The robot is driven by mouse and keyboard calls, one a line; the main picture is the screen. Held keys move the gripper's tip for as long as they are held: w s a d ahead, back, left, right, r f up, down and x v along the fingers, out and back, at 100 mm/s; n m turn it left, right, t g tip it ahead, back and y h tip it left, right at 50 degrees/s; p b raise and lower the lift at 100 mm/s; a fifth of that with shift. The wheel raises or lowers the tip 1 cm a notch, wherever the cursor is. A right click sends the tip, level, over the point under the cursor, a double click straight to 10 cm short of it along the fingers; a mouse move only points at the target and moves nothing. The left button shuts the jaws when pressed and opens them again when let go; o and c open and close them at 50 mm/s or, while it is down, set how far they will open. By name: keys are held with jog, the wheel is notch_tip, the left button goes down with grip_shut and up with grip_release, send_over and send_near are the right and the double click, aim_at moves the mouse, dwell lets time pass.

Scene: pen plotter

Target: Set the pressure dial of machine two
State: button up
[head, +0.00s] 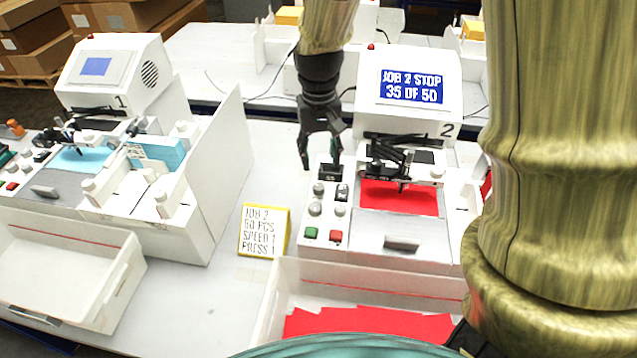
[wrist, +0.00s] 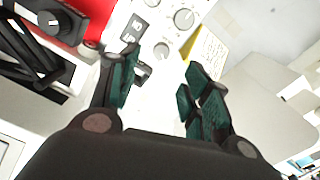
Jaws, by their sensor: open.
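Machine two (head: 420,140) is a white plotter marked 2. Its blue screen (head: 411,86) reads "JOB 2 STOP 35 OF 50". Its panel (head: 325,222) carries several grey dials (head: 315,208), a green button (head: 311,233) and a red button (head: 336,237). Which dial is for pressure I cannot read. My gripper (head: 320,158) is open and empty above the panel's back end. In the wrist view, grey dials (wrist: 184,19) and an up/down rocker (wrist: 131,28) lie beyond the open fingers (wrist: 157,68). A black knob (wrist: 47,18) sits on the pen carriage at upper left.
A yellow-edged card (head: 264,230) reads "JOB 2, 50 PCS, SPEED 7, PRESS 1". Machine one (head: 115,75) stands left behind a white partition (head: 225,125). A white bin (head: 272,300) holding red sheets (head: 370,323) stands in front of machine two. The bench between the machines is mostly clear.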

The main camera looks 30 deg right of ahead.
aim_at(319, 187)
jog(key=shift+f+m+p, duration=0.55)
jog(key=shift+f+m, duration=0.45)
jog(key=shift+f, duration=1.5)
jog(key=shift+f+m+p, duration=0.55)
jog(key=shift+f+m, duration=0.45)
jog(key=shift+f, duration=1.5)
jog(key=shift+c, duration=0.2)
jog(key=c, duration=1)
